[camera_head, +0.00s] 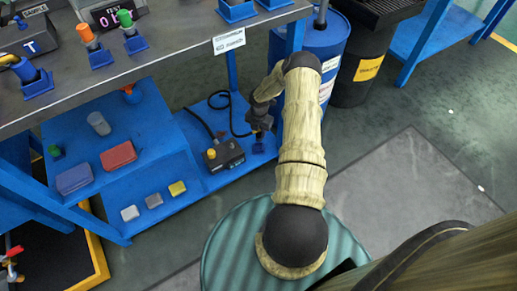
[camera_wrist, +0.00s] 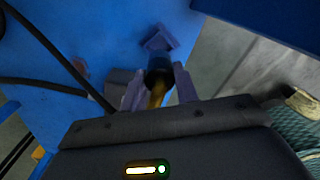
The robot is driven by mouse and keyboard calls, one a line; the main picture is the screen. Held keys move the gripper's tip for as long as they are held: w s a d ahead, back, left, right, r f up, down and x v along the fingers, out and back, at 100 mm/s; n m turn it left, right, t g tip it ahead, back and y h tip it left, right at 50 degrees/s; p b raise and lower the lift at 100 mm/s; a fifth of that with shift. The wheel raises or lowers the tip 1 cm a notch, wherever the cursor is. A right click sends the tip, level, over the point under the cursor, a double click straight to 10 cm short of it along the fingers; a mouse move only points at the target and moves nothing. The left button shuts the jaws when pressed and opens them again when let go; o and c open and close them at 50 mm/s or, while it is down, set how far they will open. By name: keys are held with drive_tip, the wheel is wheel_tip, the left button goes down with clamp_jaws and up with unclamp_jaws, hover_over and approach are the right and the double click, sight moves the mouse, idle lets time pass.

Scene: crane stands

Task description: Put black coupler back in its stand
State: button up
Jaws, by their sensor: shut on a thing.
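My gripper (camera_wrist: 158,88) is shut on the black coupler (camera_wrist: 159,68), which shows a dark end and a yellowish part between the fingers in the wrist view. A small blue stand (camera_wrist: 158,40) lies just beyond the coupler's dark end. I cannot tell whether the coupler touches the stand or has entered it. In the head view my gripper (camera_head: 260,122) is low over the blue shelf, just above the same small blue stand (camera_head: 258,148). The coupler is too small and dark to make out there.
A black box with a yellow knob (camera_head: 224,155) sits left of the stand, and a black cable (camera_head: 232,112) loops behind it. The grey bench top (camera_head: 160,55) overhangs at the upper left. A blue drum (camera_head: 322,55) stands behind my arm. Several blocks lie on the left shelf.

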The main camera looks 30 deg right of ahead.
sight(258, 137)
wheel_tip(258, 137, down, 5)
drive_tip(key=shift+a+r+b, duration=0.1)
drive_tip(key=shift+a+b, duration=0.05)
drive_tip(key=shift+b, duration=1)
drive_tip(key=shift+f, duration=0.2)
drive_tip(key=shift+f+b, duration=1.1)
drive_tip(key=shift+f, duration=0.25)
drive_tip(key=o, duration=1.1)
drive_tip(key=shift+r+p, duration=1.9)
drive_tip(key=shift+r, duration=0.65)
drive_tip(key=shift+r, duration=0.1)
